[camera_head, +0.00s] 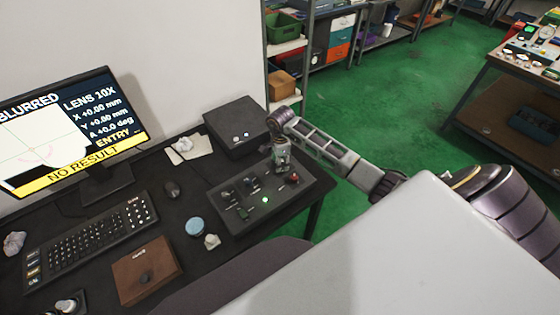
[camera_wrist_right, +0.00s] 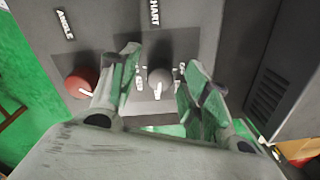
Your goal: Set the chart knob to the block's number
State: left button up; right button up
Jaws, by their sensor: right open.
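The chart knob (camera_wrist_right: 160,82) is a grey round knob with a white pointer, under the label CHART in the right wrist view. My right gripper (camera_wrist_right: 155,85) is open, with one finger on each side of this knob; I cannot tell whether they touch it. In the head view my right gripper (camera_head: 282,163) is over the back right of the control box (camera_head: 228,212) and seems to hide the chart knob. The red ANGLE knob (camera_wrist_right: 82,83) is left of the fingers, and it also shows in the head view (camera_head: 292,179). No numbered block is clearly seen. My left gripper is not in view.
The monitor (camera_head: 60,130) reads BLURRED, LENS 10X and NO RESULT. A dark box (camera_head: 234,128) stands behind the control box. A keyboard (camera_head: 90,238), mouse (camera_head: 171,188), blue round lid (camera_head: 194,226) and brown box (camera_head: 146,270) lie on the desk.

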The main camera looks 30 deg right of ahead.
jog(key=c, duration=0.9)
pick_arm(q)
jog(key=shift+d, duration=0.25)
pick_arm(e)
jog(key=shift+c, duration=0.7)
pick_arm(q)
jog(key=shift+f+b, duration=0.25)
jog(key=shift+b, duration=0.05)
